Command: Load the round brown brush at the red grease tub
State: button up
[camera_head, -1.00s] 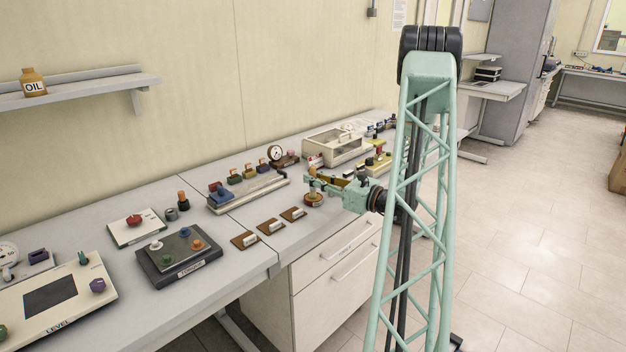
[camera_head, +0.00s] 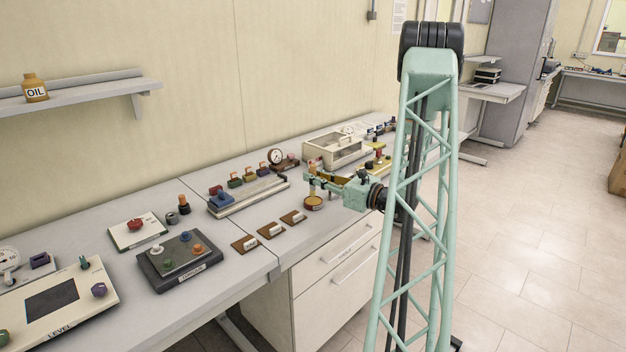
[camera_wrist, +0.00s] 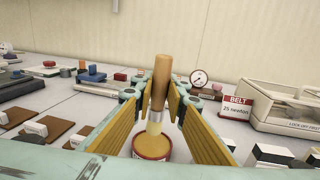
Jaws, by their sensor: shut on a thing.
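My gripper (camera_head: 318,180) is shut on the round brown brush (camera_wrist: 162,82). The brush stands roughly upright between the fingers, brown handle up, with a metal ferrule and pale bristles pointing down. In the head view its handle (camera_head: 312,166) shows above the fingers. The red grease tub (camera_wrist: 152,147) is right below the brush in the wrist view, with yellowish grease inside a red-labelled wall. In the head view the tub (camera_head: 313,204) sits on the bench below the fingertips. The bristles appear just above the grease; contact is hard to tell.
Brown label blocks (camera_head: 270,230) lie left of the tub. A rack of coloured pieces (camera_head: 248,192) and a dial gauge (camera_head: 276,157) stand behind. A clear-topped case (camera_head: 335,150) and a red BELT sign (camera_wrist: 237,105) are to the right.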

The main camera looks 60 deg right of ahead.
aim_at(314, 165)
jog(key=shift+r+p, duration=1)
jog(key=shift+r, duration=1.3)
jog(key=shift+w, duration=0.1)
